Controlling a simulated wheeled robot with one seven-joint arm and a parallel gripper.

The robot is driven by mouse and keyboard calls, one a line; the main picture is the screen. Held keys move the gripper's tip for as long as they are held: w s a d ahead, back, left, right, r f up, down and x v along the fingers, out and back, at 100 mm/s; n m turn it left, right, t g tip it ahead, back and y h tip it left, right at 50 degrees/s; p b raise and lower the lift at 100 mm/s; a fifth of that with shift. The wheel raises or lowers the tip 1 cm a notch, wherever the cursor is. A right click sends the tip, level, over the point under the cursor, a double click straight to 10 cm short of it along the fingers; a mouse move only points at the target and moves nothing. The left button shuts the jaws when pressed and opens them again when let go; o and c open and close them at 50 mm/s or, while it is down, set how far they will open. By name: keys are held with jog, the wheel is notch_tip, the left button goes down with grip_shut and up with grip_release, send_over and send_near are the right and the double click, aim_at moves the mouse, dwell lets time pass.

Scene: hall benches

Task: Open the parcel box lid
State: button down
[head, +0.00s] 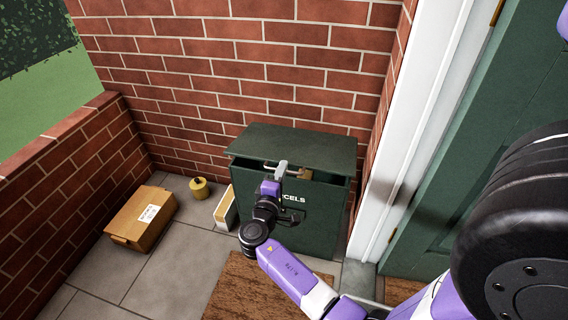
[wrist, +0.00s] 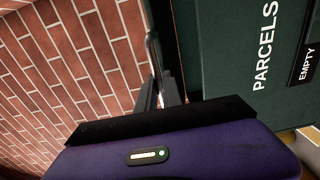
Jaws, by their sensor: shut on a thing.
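The dark green parcel box (head: 318,220) stands against the brick wall, with white lettering on its front. Its lid (head: 300,145) is raised a little at the front, leaving a dark gap with something brown (head: 305,174) showing inside. A pale bar handle (head: 268,162) sits at the lid's front edge. My gripper (head: 281,170) is at this handle and shut on it. In the wrist view the fingers (wrist: 166,92) meet the handle bar (wrist: 152,50), beside the box front (wrist: 225,60) marked "PARCELS" and "EMPTY".
A cardboard parcel (head: 143,216) lies on the paving to the left. A small yellow object (head: 199,188) and a pale upright box (head: 225,208) stand left of the parcel box. A brown doormat (head: 255,285) lies in front. A green door (head: 470,150) with white frame is right.

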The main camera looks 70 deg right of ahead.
jog(key=d+r+y+p, duration=0.35)
jog(key=r+p, duration=0.45)
jog(key=p, duration=0.5)
jog(key=d+r+y+p, duration=0.35)
jog(key=r+p, duration=0.45)
jog(key=p, duration=0.5)
jog(key=w+d+r+y+p, duration=0.1)
jog(key=d+r+y+p, duration=0.1)
jog(key=d, duration=0.5)
jog(key=d+r+y+p, duration=0.2)
jog(key=d+r+p, duration=0.3)
jog(key=d, duration=0.2)
jog(key=shift+w+d+r+g, duration=0.15)
jog(key=shift+w+r+g, duration=0.15)
jog(key=shift+w+r, duration=0.05)
jog(key=c, duration=1.5)
grip_release()
jog(key=shift+f, duration=0.1)
